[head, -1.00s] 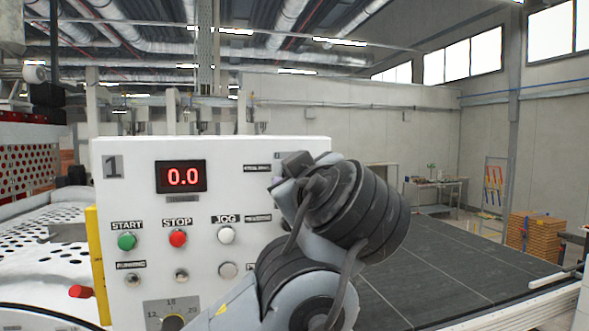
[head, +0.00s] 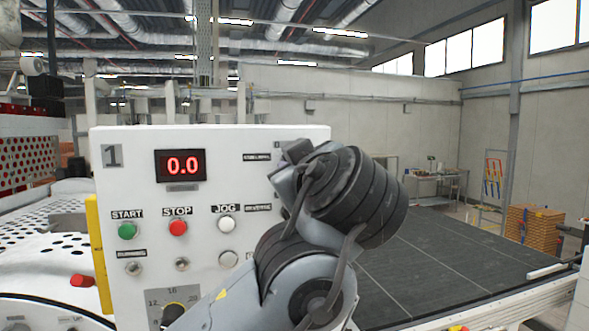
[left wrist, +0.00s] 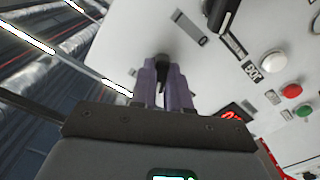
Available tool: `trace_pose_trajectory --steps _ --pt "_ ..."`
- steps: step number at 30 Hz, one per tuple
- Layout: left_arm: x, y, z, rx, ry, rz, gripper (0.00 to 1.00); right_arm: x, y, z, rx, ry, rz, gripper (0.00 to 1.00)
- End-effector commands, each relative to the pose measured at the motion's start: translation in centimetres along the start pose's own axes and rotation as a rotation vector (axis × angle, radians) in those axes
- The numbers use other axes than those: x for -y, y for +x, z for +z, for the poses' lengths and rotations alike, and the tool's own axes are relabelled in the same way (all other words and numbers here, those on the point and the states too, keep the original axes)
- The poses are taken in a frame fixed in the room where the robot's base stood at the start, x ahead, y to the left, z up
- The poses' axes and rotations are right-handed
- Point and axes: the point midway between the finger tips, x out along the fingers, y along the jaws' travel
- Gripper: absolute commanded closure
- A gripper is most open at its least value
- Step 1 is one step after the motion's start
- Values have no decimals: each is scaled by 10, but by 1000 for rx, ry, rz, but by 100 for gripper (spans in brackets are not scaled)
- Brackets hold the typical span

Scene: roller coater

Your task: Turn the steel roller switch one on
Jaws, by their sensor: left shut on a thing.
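The white control panel (head: 225,290) numbered 1 stands in front of me in the head view. Its red display (head: 181,165) reads 0.0. My left arm covers the panel's right part, so the gripper tips and the switches there are hidden. In the left wrist view, my left gripper (left wrist: 163,78) is shut on a black switch knob (left wrist: 163,59) near the panel's edge. A second black knob (left wrist: 222,14) sits farther along the panel, apart from the fingers. The label by the gripped knob is not readable. My right gripper is not in view.
The panel carries a green START button (head: 127,230), a red STOP button (head: 178,227), a white JOG button (head: 226,224) and a dial (head: 172,311). A dark flat surface (head: 430,265) extends behind at the right. White perforated machinery (head: 50,245) stands at the left.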

Motion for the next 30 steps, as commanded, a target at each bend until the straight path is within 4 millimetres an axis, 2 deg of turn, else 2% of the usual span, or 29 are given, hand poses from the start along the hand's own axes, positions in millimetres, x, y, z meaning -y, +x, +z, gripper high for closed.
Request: trace_pose_trajectory --steps 8,15,30 --pt "2 -1 2 -1 152 0 100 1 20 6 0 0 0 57" --pt "1 -1 2 -2 369 1 100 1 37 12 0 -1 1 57" --pt "0 -1 -1 -2 813 1 100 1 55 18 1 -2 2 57"
